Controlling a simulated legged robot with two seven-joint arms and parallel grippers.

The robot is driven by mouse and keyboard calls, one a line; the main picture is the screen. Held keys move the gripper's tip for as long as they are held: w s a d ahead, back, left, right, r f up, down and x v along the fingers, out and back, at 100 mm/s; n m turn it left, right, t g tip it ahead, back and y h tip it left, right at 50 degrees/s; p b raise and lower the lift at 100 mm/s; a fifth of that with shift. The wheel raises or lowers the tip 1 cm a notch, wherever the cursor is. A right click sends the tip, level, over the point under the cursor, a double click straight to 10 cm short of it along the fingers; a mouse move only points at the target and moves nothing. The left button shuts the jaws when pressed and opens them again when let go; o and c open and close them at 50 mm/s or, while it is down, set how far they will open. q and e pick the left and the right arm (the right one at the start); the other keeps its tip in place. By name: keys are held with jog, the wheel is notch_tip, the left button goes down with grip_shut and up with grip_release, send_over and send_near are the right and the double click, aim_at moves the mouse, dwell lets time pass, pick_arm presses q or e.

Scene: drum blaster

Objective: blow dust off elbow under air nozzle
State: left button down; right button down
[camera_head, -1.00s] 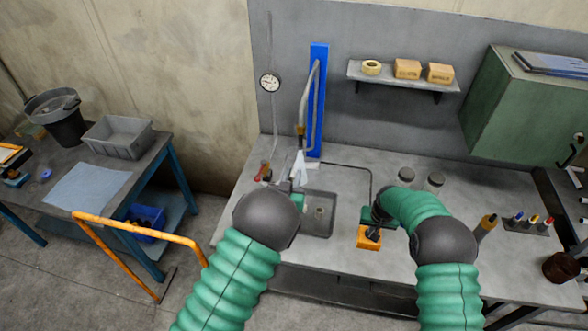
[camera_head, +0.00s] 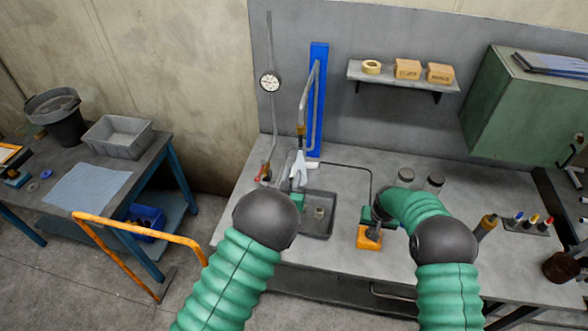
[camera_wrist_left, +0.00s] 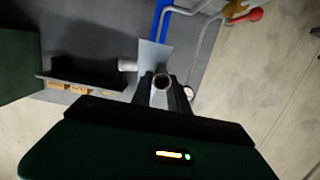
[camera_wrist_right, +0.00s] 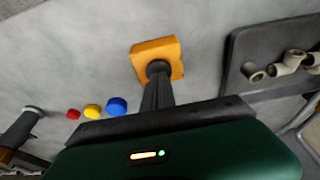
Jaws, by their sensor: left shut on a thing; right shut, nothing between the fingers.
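My left gripper (camera_wrist_left: 162,90) is shut on a grey elbow (camera_wrist_left: 162,81), its round open end showing between the fingers. In the head view my left wrist mostly hides the elbow. The pale air nozzle (camera_head: 299,167) hangs from a hose by the blue post, just above my left gripper; the exact gap cannot be told. My right gripper (camera_wrist_right: 157,78) is shut and empty, its fingertips down at the dark top of an orange block (camera_wrist_right: 175,47). Contact looks likely. The block also shows in the head view (camera_head: 368,242).
A grey tray (camera_head: 328,230) on the bench holds several fittings (camera_wrist_right: 290,62). Two jars (camera_head: 406,176) stand behind my right arm, with screwdrivers (camera_head: 532,223) to the right. A gauge (camera_head: 270,82) and the blue post (camera_head: 318,90) are at the back. An orange rail (camera_head: 140,232) stands left.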

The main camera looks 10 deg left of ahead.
dwell(0.5)
jog(key=w+v, duration=0.1)
jog(key=v, duration=0.5)
jog(key=shift+w+r, duration=0.25)
jog(key=shift+r, duration=0.35)
pick_arm(q)
jog(key=s, duration=1)
pick_arm(e)
jog(key=shift+r, duration=0.25)
jog(key=shift+r, duration=0.1)
